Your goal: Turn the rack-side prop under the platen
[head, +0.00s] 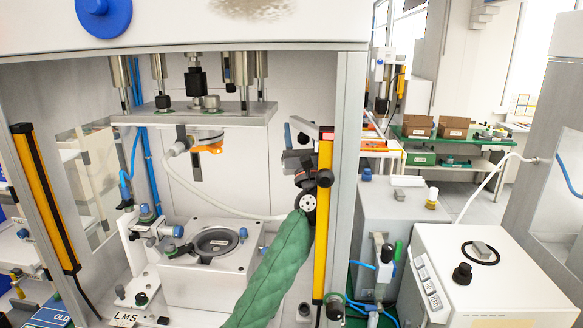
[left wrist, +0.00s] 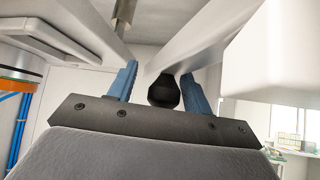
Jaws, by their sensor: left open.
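The platen (head: 245,113) is a grey plate hanging under the press head, with an orange-ringed tool (head: 208,143) below it. My left gripper (head: 297,133) is inside the press at the right, beside the right post and to the right of the platen. In the left wrist view its blue fingers (left wrist: 157,85) are open, and a dark knob (left wrist: 164,92) shows between them at the end of a pale bar (left wrist: 190,45). I cannot tell whether the fingers touch the knob, or for sure whether this bar is the prop. My right gripper is out of view.
A yellow-and-black light bar (head: 322,230) stands at the right of the opening, close to my arm; another (head: 45,198) stands at the left. Below the platen is a white fixture (head: 205,285) with a round recess. A pale hose (head: 205,198) curves between them.

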